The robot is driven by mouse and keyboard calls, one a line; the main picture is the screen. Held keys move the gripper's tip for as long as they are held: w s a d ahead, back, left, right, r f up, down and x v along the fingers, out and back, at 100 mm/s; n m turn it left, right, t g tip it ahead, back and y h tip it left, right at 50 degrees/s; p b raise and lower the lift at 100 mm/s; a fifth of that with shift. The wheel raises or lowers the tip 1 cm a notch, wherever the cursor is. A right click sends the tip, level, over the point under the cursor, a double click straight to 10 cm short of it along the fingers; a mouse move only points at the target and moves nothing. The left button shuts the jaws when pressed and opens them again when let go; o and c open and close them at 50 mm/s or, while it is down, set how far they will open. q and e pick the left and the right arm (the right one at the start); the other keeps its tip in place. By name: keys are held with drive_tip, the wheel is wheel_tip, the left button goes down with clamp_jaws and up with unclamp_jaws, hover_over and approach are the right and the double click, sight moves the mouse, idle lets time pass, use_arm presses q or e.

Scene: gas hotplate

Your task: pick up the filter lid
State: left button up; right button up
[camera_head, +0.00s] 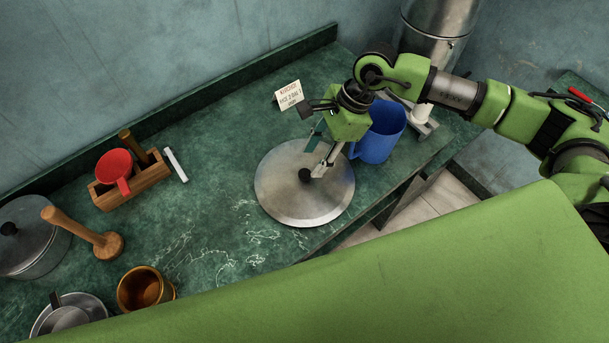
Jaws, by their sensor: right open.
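The filter lid (278,190) is a round grey metal disc with a small black knob (305,175) at its middle. It lies on the green counter close to the front edge. My right gripper (317,172) reaches down over the lid from the upper right, with its fingertips close beside the knob. It is open; whether a finger touches the knob cannot be told. The gripper hides part of the lid's upper right. My left gripper is not in view.
A blue mug (381,132) stands just right of my right gripper. A small sign (289,95) stands behind. A wooden box (132,187) with a red cup, a wooden masher (95,238), a grey pot (35,240) and an amber cup (143,290) are at left.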

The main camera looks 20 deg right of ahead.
sight(305, 172)
drive_tip(key=p+x, duration=0.2)
drive_tip(key=x, duration=0.3)
drive_tip(key=shift+s+a+r+p, duration=0.1)
drive_tip(key=shift+s+p, duration=0.05)
drive_tip(key=shift+p, duration=0.15)
drive_tip(key=shift+f, duration=0.3)
drive_tip(key=shift+r, duration=0.1)
clamp_jaws()
